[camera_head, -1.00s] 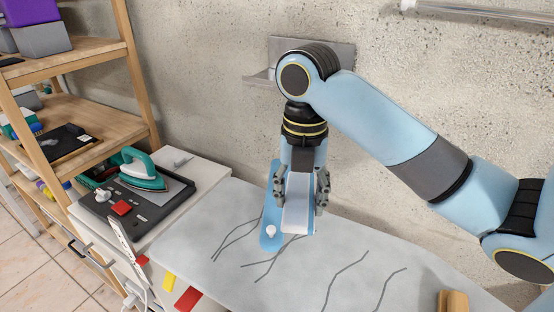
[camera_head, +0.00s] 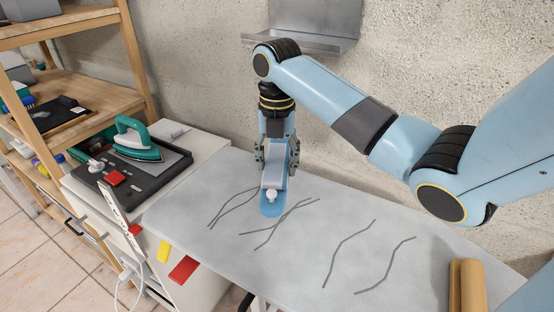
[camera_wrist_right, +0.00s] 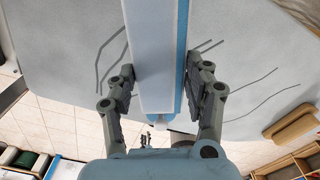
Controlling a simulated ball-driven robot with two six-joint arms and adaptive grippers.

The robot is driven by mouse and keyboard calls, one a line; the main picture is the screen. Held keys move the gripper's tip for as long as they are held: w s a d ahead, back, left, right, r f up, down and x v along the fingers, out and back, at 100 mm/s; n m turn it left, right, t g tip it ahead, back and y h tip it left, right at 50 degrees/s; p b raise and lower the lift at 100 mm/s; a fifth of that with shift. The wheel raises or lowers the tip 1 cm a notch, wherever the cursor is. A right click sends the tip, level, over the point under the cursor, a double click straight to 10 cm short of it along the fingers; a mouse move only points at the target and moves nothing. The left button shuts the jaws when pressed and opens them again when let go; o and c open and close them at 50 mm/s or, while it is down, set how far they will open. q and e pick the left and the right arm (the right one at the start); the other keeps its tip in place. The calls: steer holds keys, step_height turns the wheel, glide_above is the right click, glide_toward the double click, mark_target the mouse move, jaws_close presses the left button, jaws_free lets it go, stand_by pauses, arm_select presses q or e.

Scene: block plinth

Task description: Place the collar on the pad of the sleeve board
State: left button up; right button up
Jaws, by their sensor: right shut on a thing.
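The collar, seen as a long white slab (camera_head: 272,178), is held in my right gripper (camera_head: 275,160). In the right wrist view the white slab (camera_wrist_right: 158,60) runs between the two fingers of this gripper (camera_wrist_right: 160,78), which is shut on it. The sleeve board (camera_head: 271,210) is a narrow blue shape with a rounded near end and a white knob. The collar is in line with it and hides most of its top, pad included. A blue strip shows along the slab's right side in the wrist view. I cannot tell whether collar and pad touch. My left gripper is out of view.
The grey ironing surface (camera_head: 330,255) has dark crease lines and is clear around the sleeve board. A tan roll (camera_head: 467,285) lies at the right. A teal iron (camera_head: 137,140) sits on a dark tray (camera_head: 125,185) on the white cabinet at left. A metal wall shelf (camera_head: 310,25) is behind.

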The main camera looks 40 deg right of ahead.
mark_target(277, 164)
steer(key=shift+f, duration=0.2)
steer(key=o, duration=1.1)
steer(key=shift+o, duration=0.2)
step_height(277, 164, up, 8)
steer(key=shift+f, duration=0.1)
step_height(277, 164, up, 4)
steer(key=p, duration=0.5)
steer(key=shift+r, duration=0.25)
steer(key=shift+s+f, duration=0.1)
